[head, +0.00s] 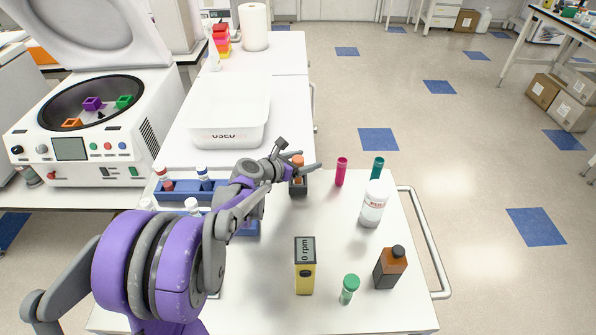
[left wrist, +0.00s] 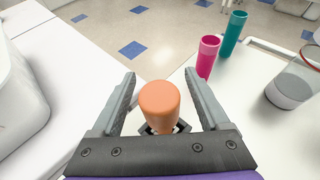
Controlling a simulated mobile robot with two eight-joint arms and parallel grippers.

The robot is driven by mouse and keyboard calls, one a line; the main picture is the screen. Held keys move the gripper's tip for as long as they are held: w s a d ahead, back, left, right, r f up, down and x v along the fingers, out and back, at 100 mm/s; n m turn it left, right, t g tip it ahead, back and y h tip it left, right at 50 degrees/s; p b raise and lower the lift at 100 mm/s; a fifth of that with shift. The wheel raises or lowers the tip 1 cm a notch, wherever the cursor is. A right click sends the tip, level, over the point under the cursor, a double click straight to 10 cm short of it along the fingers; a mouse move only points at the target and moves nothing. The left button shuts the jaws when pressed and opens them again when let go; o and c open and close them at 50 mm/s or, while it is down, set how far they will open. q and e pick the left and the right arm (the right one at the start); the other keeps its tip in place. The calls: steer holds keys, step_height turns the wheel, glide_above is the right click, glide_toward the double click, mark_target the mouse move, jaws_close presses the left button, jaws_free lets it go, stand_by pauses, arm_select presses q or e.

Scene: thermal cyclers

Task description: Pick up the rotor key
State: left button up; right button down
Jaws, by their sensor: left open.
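The rotor key shows as an orange rounded handle (head: 298,160) standing upright in a small dark holder (head: 298,188) on the white cart top. In the left wrist view the orange handle (left wrist: 160,102) is between the two fingers, with a visible gap on each side. My left gripper (head: 301,154) is open around the handle and not closed on it. The lower part of the key is hidden in the holder. My right gripper is in neither view.
A blue rack (head: 181,190) is left; an open centrifuge (head: 95,140) is further left.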

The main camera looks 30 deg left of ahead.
arm_select(q)
jaws_close()
stand_by(0.4)
